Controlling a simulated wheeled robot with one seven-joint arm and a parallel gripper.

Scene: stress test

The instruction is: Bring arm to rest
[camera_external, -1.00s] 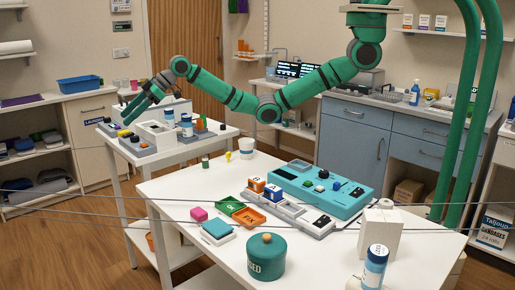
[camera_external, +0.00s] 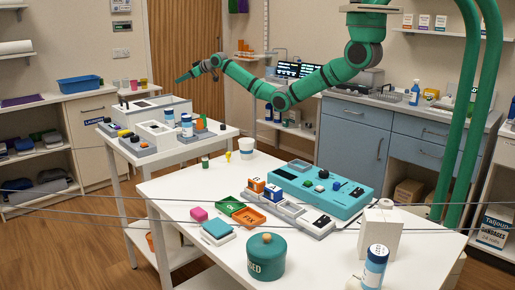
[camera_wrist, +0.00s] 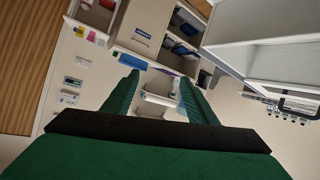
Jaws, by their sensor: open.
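My green arm hangs from a mount at the upper right in the external view and reaches left across the room. My gripper (camera_external: 183,77) is at the arm's left end, in the air above and behind the side table (camera_external: 216,137). In the wrist view my gripper (camera_wrist: 155,92) shows two green fingers spread apart with nothing between them. The wrist view looks past the fingers toward the shelves (camera_wrist: 185,35) and the wall. The gripper touches nothing.
White boxes (camera_external: 155,133) and bottles stand on the side table below the gripper. The front table (camera_external: 165,187) holds a teal case (camera_external: 345,200), small trays and a teal pot (camera_external: 265,257). Thin dark cables (camera_external: 100,201) cross the foreground. The air around the gripper is clear.

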